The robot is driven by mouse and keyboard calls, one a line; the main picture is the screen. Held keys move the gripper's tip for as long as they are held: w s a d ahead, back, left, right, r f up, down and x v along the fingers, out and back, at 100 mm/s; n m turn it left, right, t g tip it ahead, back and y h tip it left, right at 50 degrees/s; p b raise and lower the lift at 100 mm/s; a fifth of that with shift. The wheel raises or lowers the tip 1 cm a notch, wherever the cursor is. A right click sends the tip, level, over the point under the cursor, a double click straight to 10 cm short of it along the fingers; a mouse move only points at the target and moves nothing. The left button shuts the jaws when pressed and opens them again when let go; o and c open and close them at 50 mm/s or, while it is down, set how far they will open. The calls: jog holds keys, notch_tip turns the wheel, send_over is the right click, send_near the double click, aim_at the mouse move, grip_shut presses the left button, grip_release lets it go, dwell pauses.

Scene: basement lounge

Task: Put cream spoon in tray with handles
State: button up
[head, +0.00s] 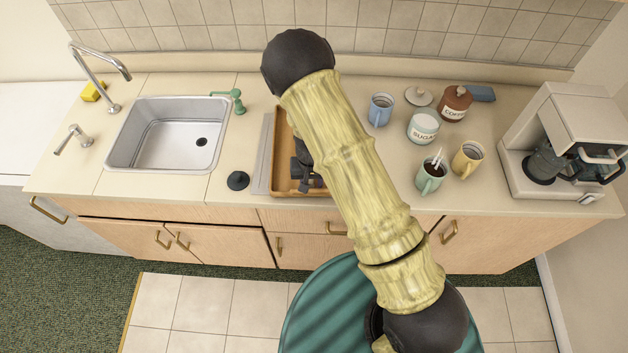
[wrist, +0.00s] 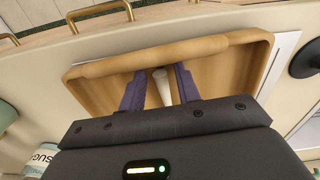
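The wooden tray with handles (head: 281,150) lies on the counter right of the sink, partly hidden behind my arm. In the wrist view its rim (wrist: 215,43) runs across the top. A cream spoon (wrist: 161,88) shows end-on inside the tray's outline, between my fingers; its far part is hidden by my gripper body. My gripper (wrist: 160,90) is over the tray with its two purple fingers spread, and gaps show between the spoon and each finger. In the head view my gripper (head: 304,172) is mostly hidden by my arm.
Right of the tray stand a blue mug (head: 380,110), a sugar jar (head: 422,127), a coffee jar (head: 454,104), a green mug (head: 430,178) holding a pale utensil, and a yellow mug (head: 467,160). A coffee maker (head: 562,145) is far right. A sink (head: 170,135) is left.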

jog(key=shift+r, duration=0.15)
notch_tip(320, 180, up, 12)
jog(key=b, duration=0.1)
dwell(0.6)
jog(key=shift+r, duration=0.1)
jog(key=shift+d, duration=0.1)
jog(key=shift+s, duration=0.15)
jog(key=s+d+r+t, duration=0.2)
jog(key=s+d+r, duration=1)
jog(key=d, duration=0.4)
jog(key=shift+d+r, duration=0.25)
jog(key=shift+r, duration=0.35)
jog(key=shift+w, duration=0.15)
